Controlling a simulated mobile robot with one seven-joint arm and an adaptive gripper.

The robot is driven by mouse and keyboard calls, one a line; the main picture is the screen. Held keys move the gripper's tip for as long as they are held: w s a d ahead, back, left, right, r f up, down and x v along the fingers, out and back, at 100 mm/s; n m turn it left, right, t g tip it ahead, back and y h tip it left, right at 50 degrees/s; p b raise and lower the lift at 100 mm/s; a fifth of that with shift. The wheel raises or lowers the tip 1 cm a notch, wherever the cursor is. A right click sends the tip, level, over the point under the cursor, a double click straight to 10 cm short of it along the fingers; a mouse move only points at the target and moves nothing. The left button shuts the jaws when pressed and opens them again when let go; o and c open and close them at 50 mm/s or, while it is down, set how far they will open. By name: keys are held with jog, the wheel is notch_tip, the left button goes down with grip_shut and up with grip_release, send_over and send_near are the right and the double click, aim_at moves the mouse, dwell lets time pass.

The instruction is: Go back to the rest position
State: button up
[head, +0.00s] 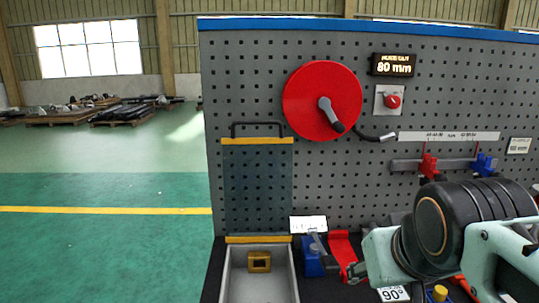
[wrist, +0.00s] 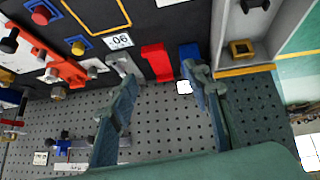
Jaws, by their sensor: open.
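My gripper (head: 352,271) is at the lower right of the head view, in front of the bench at the foot of the pegboard. It also shows in the wrist view (wrist: 157,72), with its two fingers spread wide apart. Nothing is held between the fingers. A red stand (head: 341,249) and a blue block (head: 311,262) are close to the fingertips in the head view. The red stand (wrist: 157,62) shows beyond the gap between the fingers in the wrist view. The left finger's tip overlaps a grey piece there, and I cannot tell whether they touch.
The grey pegboard (head: 260,75) stands behind the bench, with a red crank disc (head: 305,90), an "80 mm" display (head: 393,65) and a red knob (head: 393,101). A clear guard (head: 257,185) stands above a grey bin (head: 236,285) holding a yellow block (head: 259,262). Green floor (head: 100,245) is free at left.

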jog(key=s+a+f+g, duration=0.2)
jog(key=s+a+f, duration=0.2)
jog(key=f, duration=0.2)
notch_tip(320, 180, up, 18)
jog(key=y+p, duration=0.1)
jog(key=p, duration=1.7)
jog(key=shift+s, duration=0.2)
